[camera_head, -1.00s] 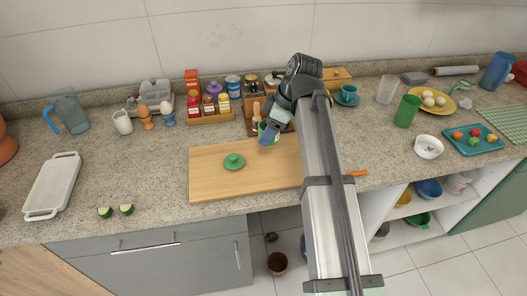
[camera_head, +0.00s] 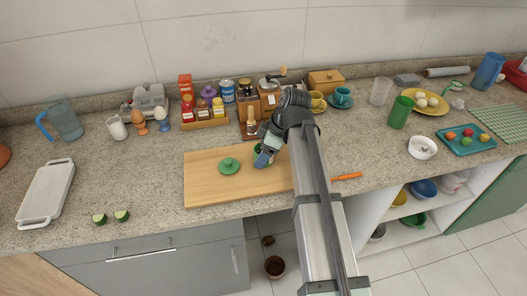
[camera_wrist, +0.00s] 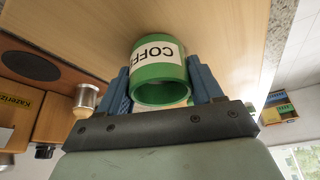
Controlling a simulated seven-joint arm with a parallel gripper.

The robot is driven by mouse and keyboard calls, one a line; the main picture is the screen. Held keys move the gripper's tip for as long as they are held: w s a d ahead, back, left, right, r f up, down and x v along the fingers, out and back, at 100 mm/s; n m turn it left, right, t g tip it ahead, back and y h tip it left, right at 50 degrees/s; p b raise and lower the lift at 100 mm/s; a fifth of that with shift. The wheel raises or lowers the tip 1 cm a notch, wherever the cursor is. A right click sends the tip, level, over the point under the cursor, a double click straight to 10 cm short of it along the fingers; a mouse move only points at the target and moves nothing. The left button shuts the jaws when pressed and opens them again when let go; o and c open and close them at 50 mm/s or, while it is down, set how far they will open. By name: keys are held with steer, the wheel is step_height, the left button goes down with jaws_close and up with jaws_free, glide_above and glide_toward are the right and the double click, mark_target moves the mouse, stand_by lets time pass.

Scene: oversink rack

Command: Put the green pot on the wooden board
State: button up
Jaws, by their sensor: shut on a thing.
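The green pot (camera_wrist: 160,72) has a white label with dark letters, partly readable as "COFF". My gripper (camera_wrist: 160,90) is shut on it, with a blue finger on each side. In the head view the pot (camera_head: 259,161) is mostly hidden by my gripper (camera_head: 265,156), over the right part of the wooden board (camera_head: 205,185). I cannot tell whether the pot touches the board. A green lid with a knob (camera_head: 229,165) lies on the board just left of the pot.
Spice jars in a wooden tray (camera_head: 205,123) and a coffee grinder (camera_head: 269,95) stand behind the board. An orange-handled tool (camera_head: 347,176) lies to its right. Cut green pieces (camera_head: 121,215) lie to its left. The board's left part is bare.

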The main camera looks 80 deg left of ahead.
steer(key=o, duration=1.3)
steer(key=v, duration=1.2)
steer(key=shift+r, duration=0.1)
